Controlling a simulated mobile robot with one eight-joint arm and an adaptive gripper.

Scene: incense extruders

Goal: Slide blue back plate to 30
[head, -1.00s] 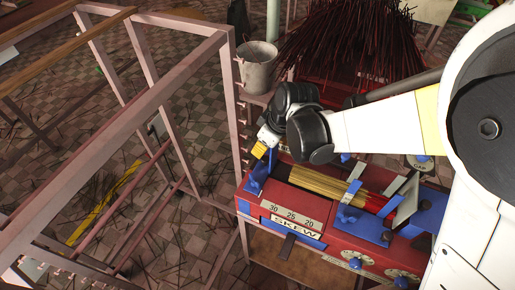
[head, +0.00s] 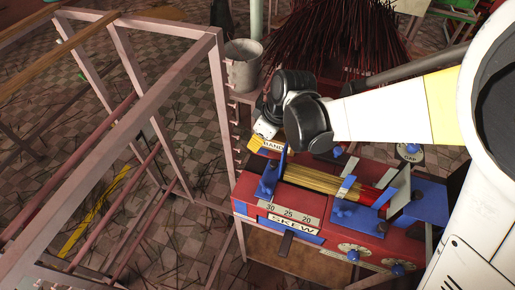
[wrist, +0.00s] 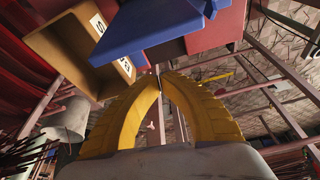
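The blue back plate (head: 269,180) stands upright across the left end of the red extruder's trough, with its foot close to the 30 mark on the scale (head: 291,214). A bundle of yellowish sticks (head: 335,181) lies to its right. My gripper (head: 262,148) is at the plate's upper left side, partly hidden by its own black joints. In the wrist view the yellow fingers (wrist: 160,76) meet at their tips with nothing between them. The blue plate (wrist: 165,32) fills the area just beyond the tips; I cannot tell whether they touch.
A blue clamp (head: 357,216) and a slanted metal plate (head: 397,192) sit on the machine's right part. A metal frame rack (head: 219,110) stands close on the left. A grey bucket (head: 243,66) and dark red sticks (head: 335,40) are behind.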

